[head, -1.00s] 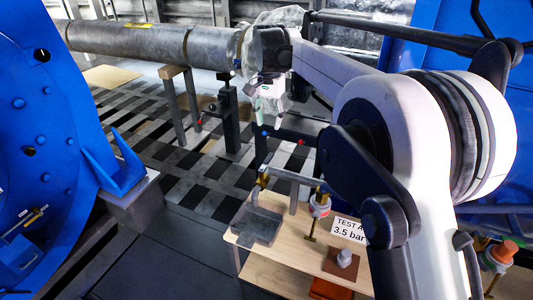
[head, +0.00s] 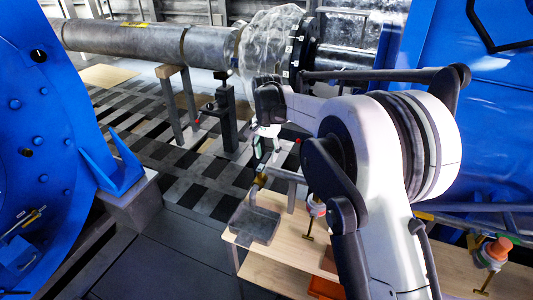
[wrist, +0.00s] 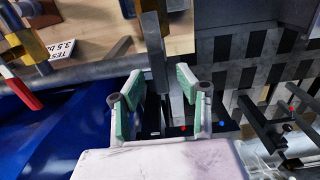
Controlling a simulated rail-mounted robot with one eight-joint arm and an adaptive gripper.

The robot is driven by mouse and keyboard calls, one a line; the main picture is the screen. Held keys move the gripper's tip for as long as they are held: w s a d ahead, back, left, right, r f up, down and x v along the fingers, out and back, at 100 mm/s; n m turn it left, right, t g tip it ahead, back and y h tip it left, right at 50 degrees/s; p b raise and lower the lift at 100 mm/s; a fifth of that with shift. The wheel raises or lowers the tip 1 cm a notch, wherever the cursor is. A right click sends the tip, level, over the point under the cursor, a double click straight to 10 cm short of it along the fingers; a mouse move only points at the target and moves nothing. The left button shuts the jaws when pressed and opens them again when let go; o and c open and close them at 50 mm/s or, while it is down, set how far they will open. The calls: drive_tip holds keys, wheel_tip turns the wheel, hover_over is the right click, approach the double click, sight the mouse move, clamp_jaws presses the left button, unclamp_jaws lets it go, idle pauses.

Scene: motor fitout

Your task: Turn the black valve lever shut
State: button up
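The black valve lever (wrist: 156,60) shows in the wrist view as a dark flat bar, running from a brass fitting (wrist: 149,6) toward my gripper. My gripper (wrist: 161,84) is open, with green-padded fingers to either side of the lever's near end. A gap shows beside the bar, and I cannot tell whether either pad touches it. In the head view my gripper (head: 266,146) hangs just above the brass valve body (head: 261,179) on the grey pipe. The lever is hard to make out there, mostly merged with the gripper.
A grey tray (head: 254,226) sits below the valve on the wooden bench (head: 285,240). A "TEST 3.5 bar" label (wrist: 62,49) and a red-and-white part (wrist: 20,88) are at left in the wrist view. A large pipe (head: 120,38) lies on stands behind. Blue housings flank both sides.

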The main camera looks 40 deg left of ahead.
drive_tip(key=shift+c, duration=0.4)
clamp_jaws()
drive_tip(key=shift+d, duration=0.1)
